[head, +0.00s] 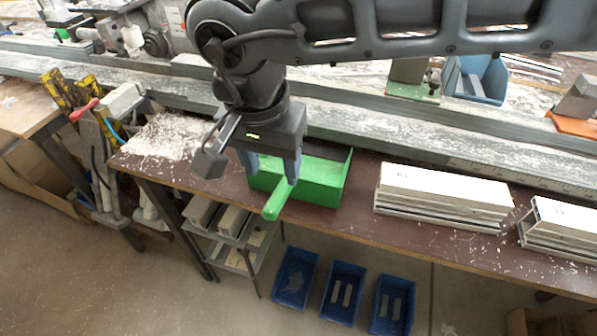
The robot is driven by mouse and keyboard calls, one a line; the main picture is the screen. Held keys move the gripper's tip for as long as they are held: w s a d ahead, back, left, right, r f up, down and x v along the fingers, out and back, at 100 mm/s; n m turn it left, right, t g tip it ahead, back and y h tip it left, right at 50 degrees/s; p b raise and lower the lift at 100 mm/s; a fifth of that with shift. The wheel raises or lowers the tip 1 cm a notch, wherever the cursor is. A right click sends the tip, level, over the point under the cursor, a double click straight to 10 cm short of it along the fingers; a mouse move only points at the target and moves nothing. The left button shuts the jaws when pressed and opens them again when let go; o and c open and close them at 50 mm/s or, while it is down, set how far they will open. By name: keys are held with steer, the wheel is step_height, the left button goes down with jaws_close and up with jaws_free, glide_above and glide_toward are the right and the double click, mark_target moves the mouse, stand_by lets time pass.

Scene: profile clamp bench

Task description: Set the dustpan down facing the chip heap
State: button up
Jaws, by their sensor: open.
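The green dustpan (322,182) rests on the brown bench top (362,222), its handle (278,200) pointing toward the front edge and slightly over it. Its tray lies behind and to the right of the handle. My gripper (272,178) points down at the handle, with its fingers on either side of it and open. I cannot tell whether the fingers touch the handle. The chip heap (168,136) is a pale spread of chips on the bench, left of the dustpan. My gripper and wrist hide part of the tray.
White profile stacks (445,196) lie right of the dustpan, with another stack (562,228) farther right. A long grey rail (370,122) runs behind. Blue bins (343,290) stand on the floor below. Yellow-handled clamps (62,92) hang at the left.

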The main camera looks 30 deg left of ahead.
mark_target(278, 194)
steer(key=shift+w+a+f+b, duration=0.1)
steer(key=shift+w+f+b, duration=0.1)
steer(key=shift+f+b, duration=1.05)
steer(key=shift+w+a+f+b, duration=0.15)
steer(key=shift+f+b, duration=0.45)
steer(key=shift+f, duration=1.15)
steer(key=shift+w+d+f+b, duration=0.1)
steer(key=shift+w+f+b, duration=0.15)
steer(key=shift+f+b, duration=1)
steer(key=shift+f+p, duration=0.2)
steer(key=shift+p, duration=0.1)
steer(key=shift+c, duration=0.2)
jaws_close()
steer(key=shift+r, duration=0.1)
step_height(278, 194, up, 12)
steer(key=p, duration=0.6)
steer(key=shift+a, duration=0.1)
